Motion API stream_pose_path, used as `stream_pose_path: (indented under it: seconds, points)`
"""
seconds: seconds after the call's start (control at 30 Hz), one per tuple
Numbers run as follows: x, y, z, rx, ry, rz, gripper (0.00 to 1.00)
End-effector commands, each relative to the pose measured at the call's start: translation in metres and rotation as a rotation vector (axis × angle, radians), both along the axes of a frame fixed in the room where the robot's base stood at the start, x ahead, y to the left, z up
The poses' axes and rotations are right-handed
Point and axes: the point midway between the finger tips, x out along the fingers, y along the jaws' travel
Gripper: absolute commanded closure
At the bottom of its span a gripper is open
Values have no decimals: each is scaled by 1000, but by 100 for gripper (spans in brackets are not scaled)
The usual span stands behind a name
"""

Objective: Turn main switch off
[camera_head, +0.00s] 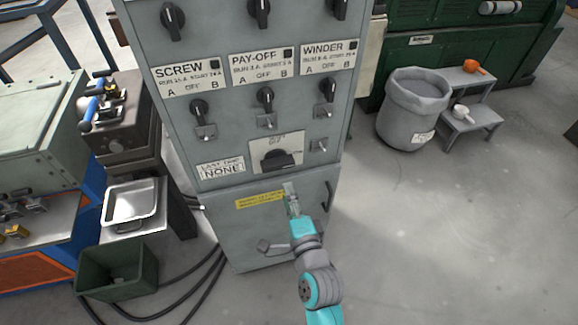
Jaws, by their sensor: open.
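The main switch (278,160) is a black rotary handle on a pale plate low on the grey control cabinet (225,140). Its plate lettering is too small to read surely, and its handle lies roughly sideways. My gripper (290,188) is open and empty in front of the cabinet, just below and slightly right of the main switch. It appears apart from the switch, over the lower door. How far it stands from the cabinet face is hard to tell.
Selector knobs labelled SCREW (198,107), PAY-OFF (265,97) and WINDER (327,90) sit above the switch. A metal tray (131,204) and green crate (146,271) stand left. A grey bin (411,115) and step stool (478,122) stand right.

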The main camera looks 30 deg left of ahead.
Motion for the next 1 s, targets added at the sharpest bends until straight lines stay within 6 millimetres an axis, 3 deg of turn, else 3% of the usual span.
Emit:
stream_pose_path:
  seconds: [0.6, 1.0]
  points:
    - [59, 68, 0, -1, -2, -1, 52]
    - [67, 78, -1, -2, -2, -2, 52]
